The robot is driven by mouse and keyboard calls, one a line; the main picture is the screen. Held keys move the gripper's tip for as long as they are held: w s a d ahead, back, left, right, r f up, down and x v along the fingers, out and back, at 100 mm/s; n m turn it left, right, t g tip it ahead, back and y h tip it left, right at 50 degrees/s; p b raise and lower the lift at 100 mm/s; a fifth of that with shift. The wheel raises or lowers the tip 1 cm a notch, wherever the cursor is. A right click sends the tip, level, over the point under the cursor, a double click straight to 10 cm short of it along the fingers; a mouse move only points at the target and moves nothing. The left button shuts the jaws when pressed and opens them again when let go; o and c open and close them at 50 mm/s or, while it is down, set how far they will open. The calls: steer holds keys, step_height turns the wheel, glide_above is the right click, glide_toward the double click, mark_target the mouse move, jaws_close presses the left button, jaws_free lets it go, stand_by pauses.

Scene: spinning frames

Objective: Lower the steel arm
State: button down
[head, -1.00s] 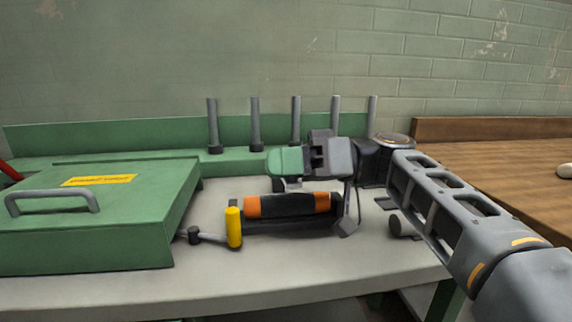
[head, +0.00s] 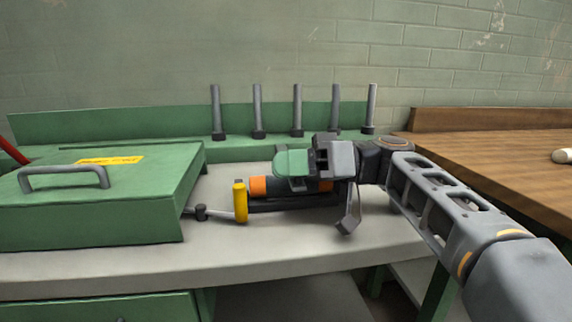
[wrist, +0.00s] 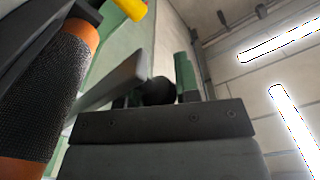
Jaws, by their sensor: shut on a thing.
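The steel arm shows a green rounded piece (head: 293,166) at its end, just above the orange-and-black roller (head: 262,187). My gripper (head: 312,162) is shut at this green piece; its dark body hides the contact. In the wrist view, a grey bar (wrist: 115,82), which looks like part of the arm, and a green part (wrist: 184,72) show beyond my gripper's dark edge. The roller (wrist: 55,95) is close at the left there. I cannot tell whether the arm touches the roller.
A green box (head: 90,215) with a handle stands at the left. A rod with an upright yellow grip (head: 240,202) is beside the roller's left end. Several grey posts (head: 297,108) stand behind. A wooden table (head: 490,160) is at the right. The pale tabletop (head: 280,240) is clear in front.

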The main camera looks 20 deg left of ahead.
steer(key=c, duration=0.9)
jaws_free()
steer(key=shift+s+d+f, duration=0.1)
steer(key=shift+s+f, duration=0.15)
steer(key=shift+f, duration=0.3)
steer(key=shift+w+d, duration=0.1)
steer(key=p+v, duration=0.1)
steer(key=v, duration=0.3)
steer(key=p+v, duration=0.1)
steer(key=v, duration=0.4)
steer(key=r+p+v, duration=0.1)
steer(key=p+v, duration=0.1)
steer(key=v, duration=0.2)
steer(key=shift+w+d, duration=0.1)
steer(key=shift+d, duration=0.15)
steer(key=shift+r, duration=0.15)
